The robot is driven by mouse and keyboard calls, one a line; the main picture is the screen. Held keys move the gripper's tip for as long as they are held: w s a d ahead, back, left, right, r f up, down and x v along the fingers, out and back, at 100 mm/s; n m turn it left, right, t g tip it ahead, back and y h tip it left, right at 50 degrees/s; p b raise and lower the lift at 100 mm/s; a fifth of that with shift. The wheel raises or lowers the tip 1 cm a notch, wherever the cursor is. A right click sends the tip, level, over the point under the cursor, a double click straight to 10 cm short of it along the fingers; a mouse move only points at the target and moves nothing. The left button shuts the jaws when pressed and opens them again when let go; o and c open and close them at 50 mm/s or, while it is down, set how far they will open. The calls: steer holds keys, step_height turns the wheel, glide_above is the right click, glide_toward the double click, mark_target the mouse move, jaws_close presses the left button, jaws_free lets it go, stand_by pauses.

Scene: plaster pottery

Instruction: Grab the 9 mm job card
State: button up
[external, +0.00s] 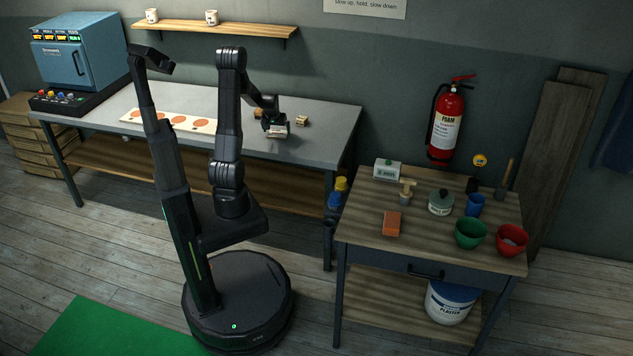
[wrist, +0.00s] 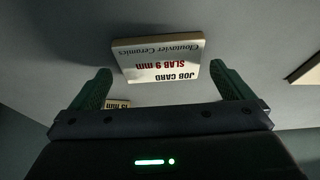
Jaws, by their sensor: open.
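The 9 mm job card (wrist: 158,62) is a cream card with black and red print reading "JOB CARD SLAB 9 mm", upside down in the wrist view. It lies on the grey bench, just beyond and between my fingertips. My gripper (wrist: 162,84) is open, with one dark green finger towards each side of the card and nothing held. In the external view my gripper (external: 274,124) is low over the right part of the bench, and a small pale card (external: 278,133) shows right at it. Whether the fingers touch the card cannot be told.
A small block marked "15 mm" (wrist: 118,103) shows partly behind my gripper. Another pale-edged piece (wrist: 306,70) is at the right edge. On the grey bench (external: 325,135), a small wooden block (external: 302,121) stands right of my gripper. A board with orange discs (external: 168,121) lies left.

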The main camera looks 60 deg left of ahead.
mark_target(278, 134)
steer(key=shift+x, duration=1.1)
steer(key=shift+c, duration=0.2)
steer(key=c, duration=0.7)
steer(key=shift+o, duration=0.2)
